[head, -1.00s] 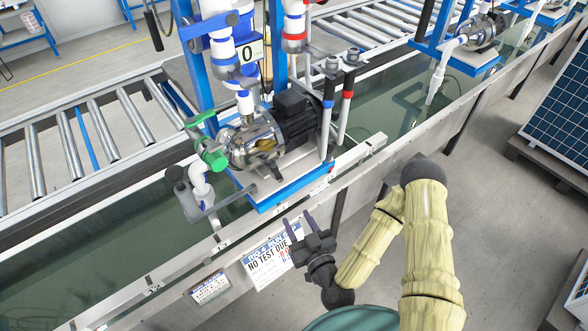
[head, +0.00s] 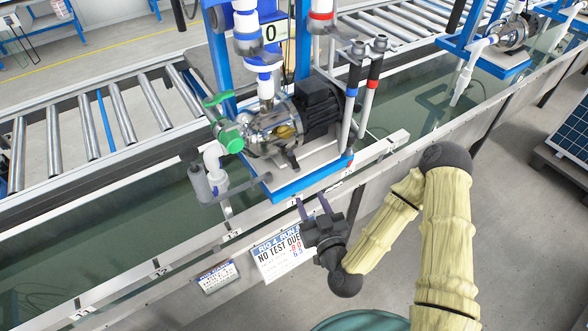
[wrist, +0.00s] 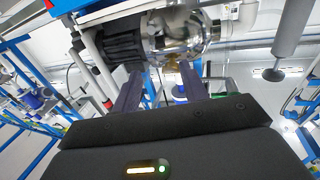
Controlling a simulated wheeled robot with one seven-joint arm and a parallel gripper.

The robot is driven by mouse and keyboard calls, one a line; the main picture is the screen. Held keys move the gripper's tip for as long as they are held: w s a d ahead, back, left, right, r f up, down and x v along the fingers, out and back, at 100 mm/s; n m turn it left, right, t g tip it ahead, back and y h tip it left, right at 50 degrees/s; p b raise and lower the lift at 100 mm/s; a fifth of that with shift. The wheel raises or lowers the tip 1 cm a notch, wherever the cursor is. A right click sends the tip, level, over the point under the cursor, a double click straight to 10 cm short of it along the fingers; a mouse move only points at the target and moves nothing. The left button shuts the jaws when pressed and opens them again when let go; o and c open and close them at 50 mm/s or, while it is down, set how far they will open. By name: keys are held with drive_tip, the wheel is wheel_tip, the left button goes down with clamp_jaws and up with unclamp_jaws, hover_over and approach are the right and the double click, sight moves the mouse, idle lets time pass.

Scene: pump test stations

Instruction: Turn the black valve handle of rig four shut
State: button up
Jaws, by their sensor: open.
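Rig four's pump stands on a blue-edged base (head: 310,186) over the water trough, with a silver pump head (head: 262,135) and a dark motor (head: 318,103). A green lever (head: 221,98) and a green round part (head: 230,138) are at its left end. I cannot clearly make out a black valve handle in either view. My gripper (head: 314,205) is open and empty, in front of the base, above the right part of the sign. In the wrist view its two fingers (wrist: 160,82) point toward the motor (wrist: 121,45) and pump head (wrist: 182,35), apart from them.
The sign (head: 277,257) reading "NO TEST DUE" hangs on the trough's front. Two upright pipes with blue and red bands (head: 372,80) stand right of the motor. A dark-topped grey cylinder (head: 199,184) stands left. Rollers (head: 110,118) run behind.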

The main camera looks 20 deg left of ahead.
sight(295, 168)
drive_tip(key=p+x, duration=0.1)
drive_tip(key=x, duration=1.3)
drive_tip(key=shift+w, duration=0.1)
drive_tip(key=c, duration=0.9)
drive_tip(key=shift+a, duration=0.25)
clamp_jaws()
drive_tip(key=shift+d, duration=0.2)
drive_tip(key=shift+a, duration=0.1)
